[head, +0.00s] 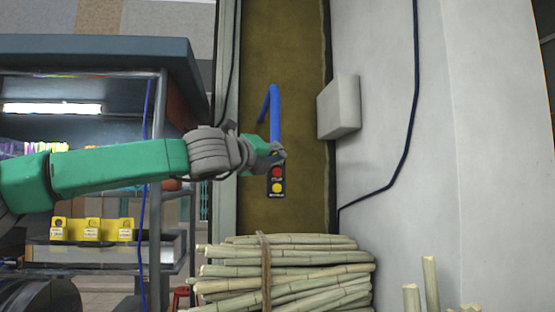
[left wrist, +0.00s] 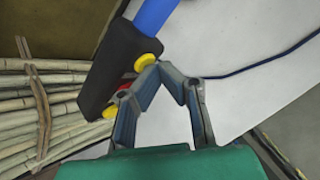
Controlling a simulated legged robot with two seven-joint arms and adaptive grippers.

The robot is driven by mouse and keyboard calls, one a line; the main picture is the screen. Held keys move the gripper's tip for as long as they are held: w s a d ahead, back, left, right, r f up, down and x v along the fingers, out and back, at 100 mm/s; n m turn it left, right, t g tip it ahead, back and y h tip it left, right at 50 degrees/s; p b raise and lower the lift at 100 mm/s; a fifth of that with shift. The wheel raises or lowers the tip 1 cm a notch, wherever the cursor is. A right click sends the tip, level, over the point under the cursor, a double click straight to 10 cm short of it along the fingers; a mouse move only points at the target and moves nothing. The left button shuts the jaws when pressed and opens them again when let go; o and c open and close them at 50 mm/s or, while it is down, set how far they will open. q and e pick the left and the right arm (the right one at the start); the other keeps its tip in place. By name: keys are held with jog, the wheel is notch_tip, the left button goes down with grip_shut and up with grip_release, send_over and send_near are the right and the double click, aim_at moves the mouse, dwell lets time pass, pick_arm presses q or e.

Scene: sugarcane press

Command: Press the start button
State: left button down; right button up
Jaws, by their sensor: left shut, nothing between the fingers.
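A black button box (head: 277,194) hangs at the end of a blue tube (head: 275,112), in front of the brown panel. In the head view a red button (head: 277,172) and a yellow button (head: 277,187) show on it; its upper part is behind my gripper. My left gripper (head: 280,154) is shut and empty at the top of the box. In the left wrist view the closed fingertips (left wrist: 166,70) are right beside a yellow button (left wrist: 145,60) nearest the tube; I cannot tell whether they touch. The labels are too small to read. My right gripper is not in view.
A bundle of sugarcane stalks (head: 300,270) lies below the box. A grey wall box (head: 339,107) and a dark cable (head: 409,150) are on the wall at right. A shelf with yellow bins (head: 92,229) stands at left. The space right of the box is free.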

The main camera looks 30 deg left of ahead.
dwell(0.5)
pick_arm(q)
jog(key=shift+s+d+b, duration=0.4)
jog(key=shift+s+b, duration=0.2)
jog(key=shift+d, duration=0.1)
jog(key=s+d+b, duration=0.1)
jog(key=s, duration=0.1)
jog(key=s+d+b, duration=0.2)
dwell(0.3)
jog(key=shift+a, duration=0.1)
dwell(0.6)
